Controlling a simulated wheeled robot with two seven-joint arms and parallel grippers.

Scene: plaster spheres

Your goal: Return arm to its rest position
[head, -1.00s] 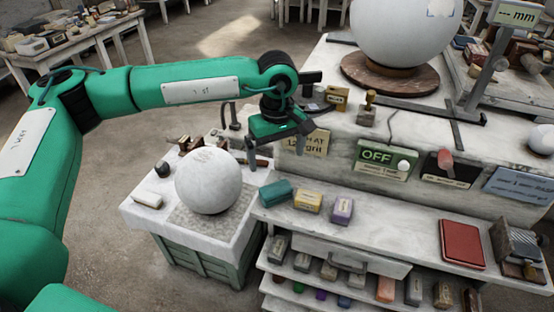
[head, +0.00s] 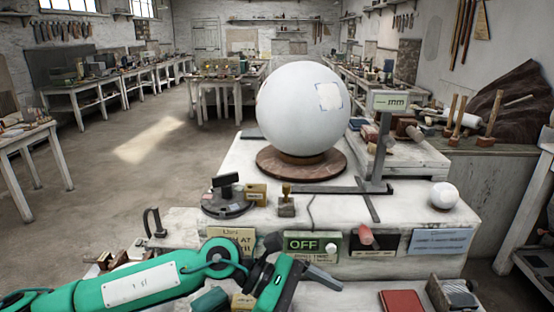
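My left arm (head: 140,283) comes in low from the left, green with a white plate on its link. My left gripper (head: 287,285) is at the bottom of the head view, in front of the bench face with the green OFF sign (head: 301,241). Its fingertips are not clear enough to show whether it is open or shut, and I see no object held in it. My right arm and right gripper are not in view.
A large white sphere (head: 300,105) rests on a round brown turntable (head: 300,165) on the bench. A dark disc-shaped tool (head: 228,203), a brass-handled stamp (head: 286,203) and a small sphere (head: 443,195) stand nearer. A red book (head: 401,301) lies at lower right. Open floor (head: 110,190) lies left.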

